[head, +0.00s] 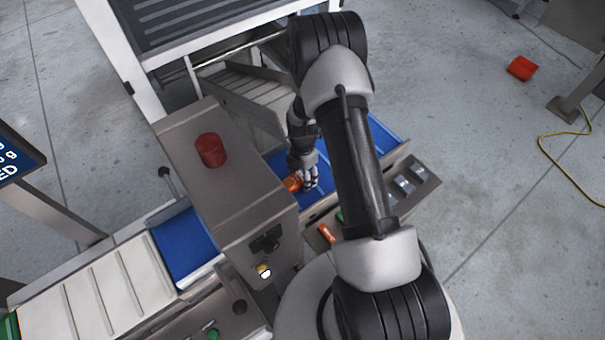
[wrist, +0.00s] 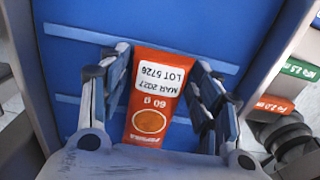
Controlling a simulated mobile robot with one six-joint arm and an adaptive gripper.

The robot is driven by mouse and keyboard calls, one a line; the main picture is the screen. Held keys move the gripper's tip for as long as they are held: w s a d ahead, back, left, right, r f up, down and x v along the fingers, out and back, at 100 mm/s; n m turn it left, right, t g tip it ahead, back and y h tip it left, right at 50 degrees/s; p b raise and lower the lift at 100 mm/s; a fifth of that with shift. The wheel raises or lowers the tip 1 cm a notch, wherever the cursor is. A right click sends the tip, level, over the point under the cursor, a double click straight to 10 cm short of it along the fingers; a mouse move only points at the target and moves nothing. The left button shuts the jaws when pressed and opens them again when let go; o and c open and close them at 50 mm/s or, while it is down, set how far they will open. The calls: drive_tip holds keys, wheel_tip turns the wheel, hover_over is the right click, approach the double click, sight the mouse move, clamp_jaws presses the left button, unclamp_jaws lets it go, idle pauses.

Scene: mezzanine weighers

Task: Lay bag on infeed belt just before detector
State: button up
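The orange bag (wrist: 155,95) has a white label reading "MAR 2027 LOT 5726" and "60 g", upside down in the wrist view. My gripper (wrist: 160,75) has one finger along each side of it, and the fingertips look to be against its edges. In the head view the bag (head: 292,183) shows at the left of my gripper (head: 309,178), low over the blue infeed belt (head: 283,164). I cannot tell whether it touches the belt. The steel detector housing (head: 236,185), with a red beacon on top, stands just left of the bag. My palm side hides the bag's near end.
Test pieces with green (wrist: 298,69) and orange (wrist: 274,104) labels lie beside the belt. A blue outfeed belt (head: 184,245) continues left of the detector. A ribbed chute (head: 262,98) is behind. A red object (head: 521,68) and a yellow cable (head: 560,165) lie on the floor.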

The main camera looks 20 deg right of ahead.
drive_tip(key=shift+o, duration=0.9)
drive_tip(key=shift+r, duration=0.25)
wheel_tip(320, 180, up, 12)
drive_tip(key=p, duration=0.3)
wheel_tip(320, 180, up, 12)
drive_tip(key=m+t, duration=0.1)
drive_tip(key=m, duration=0.3)
hover_over(297, 179)
drive_tip(key=s+a+r+m+t, duration=0.1)
drive_tip(key=s+r+m, duration=0.1)
drive_tip(key=r, duration=0.3)
drive_tip(key=s+a+r+m, duration=0.2)
drive_tip(key=s+r, duration=0.1)
drive_tip(key=r, duration=0.2)
drive_tip(key=s+a+r+m+t, duration=0.1)
drive_tip(key=s+a+r+m, duration=0.1)
drive_tip(key=s+r+m, duration=0.3)
drive_tip(key=s+a+r+m+t, duration=0.1)
drive_tip(key=s+r+m, duration=0.5)
drive_tip(key=s, duration=0.7)
drive_tip(key=shift+s+a+m+t, duration=0.15)
drive_tip(key=shift+a+m+t, duration=0.15)
drive_tip(key=shift+a+m, duration=0.35)
